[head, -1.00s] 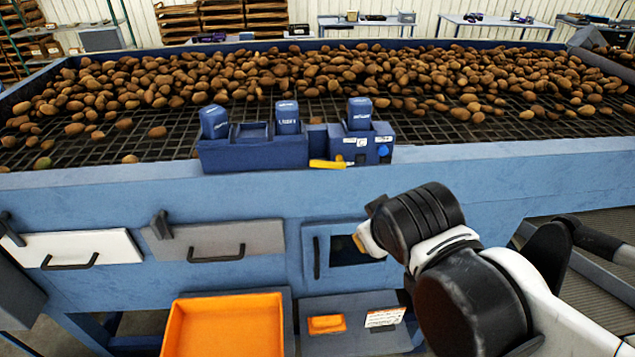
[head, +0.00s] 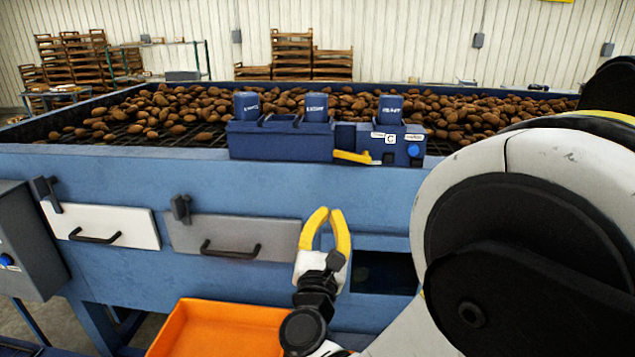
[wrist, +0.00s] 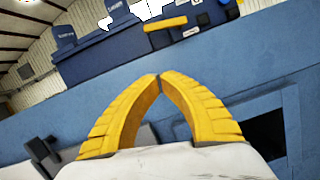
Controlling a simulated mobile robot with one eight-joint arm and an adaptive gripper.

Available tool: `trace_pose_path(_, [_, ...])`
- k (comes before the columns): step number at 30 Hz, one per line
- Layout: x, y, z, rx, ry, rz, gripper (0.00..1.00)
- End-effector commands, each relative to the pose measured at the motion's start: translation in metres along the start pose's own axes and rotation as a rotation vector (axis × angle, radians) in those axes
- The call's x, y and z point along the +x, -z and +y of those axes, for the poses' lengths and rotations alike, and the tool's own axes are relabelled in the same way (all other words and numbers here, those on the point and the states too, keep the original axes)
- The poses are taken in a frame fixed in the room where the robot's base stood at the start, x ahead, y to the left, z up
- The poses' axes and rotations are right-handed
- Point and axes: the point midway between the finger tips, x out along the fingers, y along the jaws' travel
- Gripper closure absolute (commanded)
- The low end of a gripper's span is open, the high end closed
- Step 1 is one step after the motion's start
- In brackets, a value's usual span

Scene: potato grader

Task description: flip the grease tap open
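A yellow lever (head: 352,157), which looks like the handle of the grease tap, sticks out to the left at the front of the blue box on the machine's rim. It also shows near the top of the wrist view (wrist: 165,24). My gripper (head: 329,210) points upward in front of the blue machine panel, below the lever and apart from it. In the wrist view its yellow fingertips (wrist: 158,78) meet with nothing between them. The lever is in full view.
Blue bottles (head: 316,107) stand in the holder left of the lever. A blue button (head: 414,150) is on the box to its right. Drawer handles (head: 230,251) stick out below. A dark opening (head: 385,273) lies right of my gripper. Potatoes (head: 190,100) fill the bed behind.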

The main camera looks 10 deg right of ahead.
Motion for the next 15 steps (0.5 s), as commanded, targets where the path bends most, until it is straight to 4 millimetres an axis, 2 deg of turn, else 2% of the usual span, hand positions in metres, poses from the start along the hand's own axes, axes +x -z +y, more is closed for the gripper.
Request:
trace_pose_path(11, [0.0, 0.0, 0.002, -0.02, -0.008, -0.009, 1.0])
trace_pose_path(15, [0.009, -0.001, 0.002, -0.019, -0.005, -0.01, 1.0])
